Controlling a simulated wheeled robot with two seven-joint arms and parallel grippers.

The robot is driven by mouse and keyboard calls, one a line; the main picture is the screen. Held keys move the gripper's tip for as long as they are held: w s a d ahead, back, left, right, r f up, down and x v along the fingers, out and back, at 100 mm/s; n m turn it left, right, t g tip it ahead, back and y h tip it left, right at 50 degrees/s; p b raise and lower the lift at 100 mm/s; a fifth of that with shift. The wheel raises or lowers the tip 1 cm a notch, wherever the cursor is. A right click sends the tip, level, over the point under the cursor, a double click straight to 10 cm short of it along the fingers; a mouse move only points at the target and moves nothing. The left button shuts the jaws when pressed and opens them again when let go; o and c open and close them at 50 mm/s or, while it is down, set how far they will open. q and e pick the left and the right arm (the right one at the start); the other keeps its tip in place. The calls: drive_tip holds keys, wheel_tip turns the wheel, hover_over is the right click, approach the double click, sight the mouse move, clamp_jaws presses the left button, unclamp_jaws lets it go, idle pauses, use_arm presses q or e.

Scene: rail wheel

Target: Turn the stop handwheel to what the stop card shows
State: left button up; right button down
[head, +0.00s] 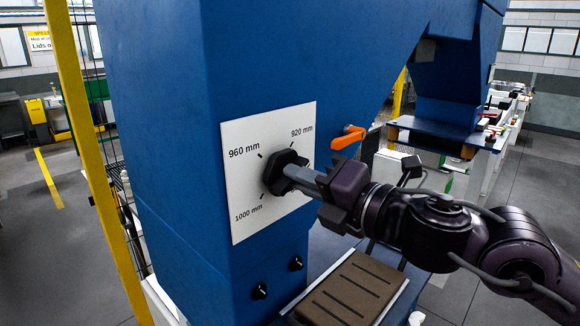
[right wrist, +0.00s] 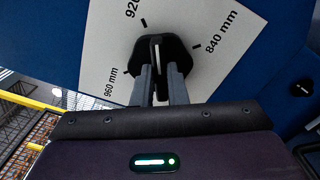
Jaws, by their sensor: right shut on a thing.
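The black stop handwheel (head: 278,166) sits on a white scale plate (head: 240,215) on the blue machine column. In the head view the plate reads 920, 960 and 1000 mm. My right gripper (head: 298,175) is shut on the handwheel's raised grip. In the right wrist view the handwheel (right wrist: 178,50) fills the space at my right gripper's fingertips (right wrist: 158,72), and 840 mm also shows on the plate (right wrist: 110,45). A pale ridge on the handwheel points up between the 920 and 840 marks; its pointer cannot be told for sure. I cannot make out the stop card. My left gripper is out of view.
An orange-handled lever (head: 348,138) sticks out right of the plate. Two small black knobs (head: 259,291) (head: 296,263) are below it. A slotted brown pad (head: 350,290) lies below my right arm. A yellow post (head: 85,130) stands at left.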

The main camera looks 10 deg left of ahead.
drive_tip(key=shift+m, duration=0.6)
drive_tip(key=m+p, duration=0.3)
drive_tip(key=m, duration=0.1)
drive_tip(key=shift+m, duration=0.3)
